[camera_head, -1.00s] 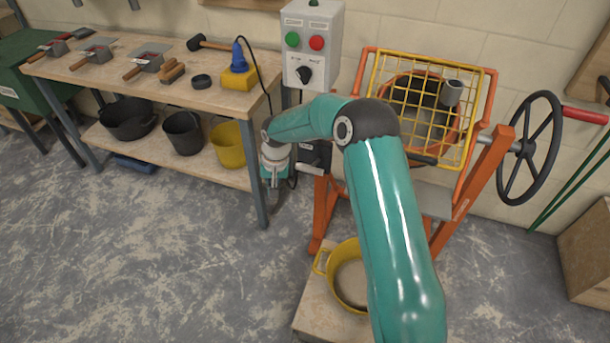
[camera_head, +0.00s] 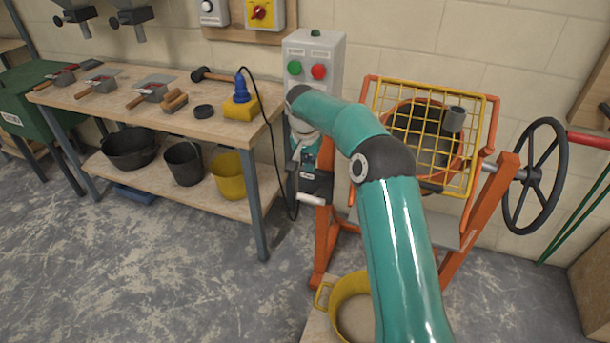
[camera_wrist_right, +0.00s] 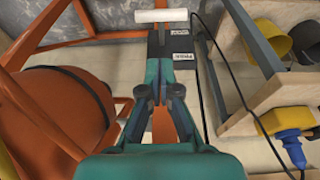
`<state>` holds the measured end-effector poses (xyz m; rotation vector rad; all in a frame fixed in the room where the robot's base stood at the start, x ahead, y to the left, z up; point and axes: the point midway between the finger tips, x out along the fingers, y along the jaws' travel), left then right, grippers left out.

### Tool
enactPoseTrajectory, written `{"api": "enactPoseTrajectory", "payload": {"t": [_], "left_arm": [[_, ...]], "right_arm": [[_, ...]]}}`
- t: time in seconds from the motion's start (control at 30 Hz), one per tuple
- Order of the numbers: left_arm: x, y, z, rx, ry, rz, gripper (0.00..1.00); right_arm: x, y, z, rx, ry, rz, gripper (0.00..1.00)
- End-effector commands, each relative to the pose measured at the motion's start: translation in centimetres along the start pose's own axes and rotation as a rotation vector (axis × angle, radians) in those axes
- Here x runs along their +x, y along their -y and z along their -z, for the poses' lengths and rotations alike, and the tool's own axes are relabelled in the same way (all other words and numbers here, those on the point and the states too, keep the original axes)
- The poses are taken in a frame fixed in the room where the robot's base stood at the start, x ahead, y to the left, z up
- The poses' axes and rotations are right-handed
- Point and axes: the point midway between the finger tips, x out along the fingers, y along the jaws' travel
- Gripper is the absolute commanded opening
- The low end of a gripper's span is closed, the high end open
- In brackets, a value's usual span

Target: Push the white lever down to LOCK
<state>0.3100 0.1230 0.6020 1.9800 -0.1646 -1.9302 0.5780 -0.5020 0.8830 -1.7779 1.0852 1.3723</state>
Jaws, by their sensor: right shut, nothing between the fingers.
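The white lever (camera_head: 311,200) shows as a short pale bar at the lower edge of a small black box (camera_head: 318,182) on the orange frame. In the right wrist view the lever (camera_wrist_right: 162,16) lies crosswise at the top, past two small white labels, nearest the farther one; their print is too small to read surely. My right gripper (camera_head: 298,167) points down just above and left of the box. Its fingers (camera_wrist_right: 156,72) are together and empty, short of the lever bar. Contact with the lever cannot be told. My left gripper is out of view.
A control box (camera_head: 312,62) with green and red buttons stands behind my right wrist. An orange mixer frame with a yellow grid (camera_head: 432,135) and black handwheel (camera_head: 535,178) is to the right. A workbench (camera_head: 170,120) and a hanging black cable (camera_head: 278,160) are at left.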

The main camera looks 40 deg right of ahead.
Motion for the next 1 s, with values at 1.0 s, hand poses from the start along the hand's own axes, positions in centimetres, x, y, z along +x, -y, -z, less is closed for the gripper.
{"api": "enactPoseTrajectory", "payload": {"t": [1.0], "left_arm": [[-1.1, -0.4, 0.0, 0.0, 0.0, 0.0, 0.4]], "right_arm": [[12.4, 0.1, -1.4, -0.003, 0.001, 0.002, 0.0]]}}
